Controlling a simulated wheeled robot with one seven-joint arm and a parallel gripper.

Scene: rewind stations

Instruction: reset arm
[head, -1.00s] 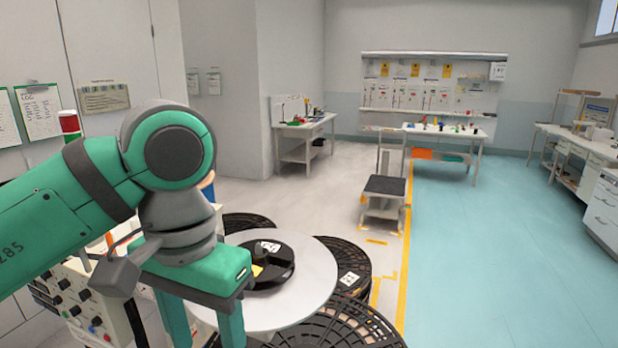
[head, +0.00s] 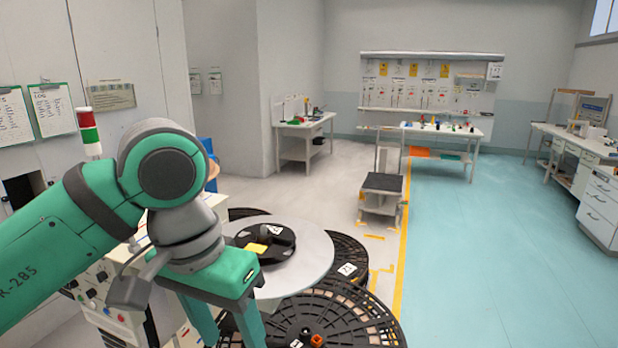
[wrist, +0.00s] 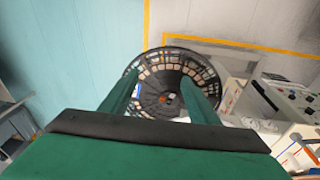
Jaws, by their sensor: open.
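My green arm comes in from the left of the head view and bends down to my gripper (head: 228,330), whose fingers run past the lower edge. In the wrist view my gripper (wrist: 163,98) is open, with two green fingers spread apart and nothing visible between them. Below and beyond the fingers is a large black reel (wrist: 170,62) with a mesh-like rim; a small orange part sits at its hub. The fingertips appear above the reel; the exact gap cannot be told.
A round grey table (head: 310,262) carries a small black reel (head: 280,243) with a yellow label. Large black reels (head: 350,320) lie around it. A control cabinet (head: 105,300) stands at the left, close to my arm. Blue floor (head: 480,270) at the right is clear.

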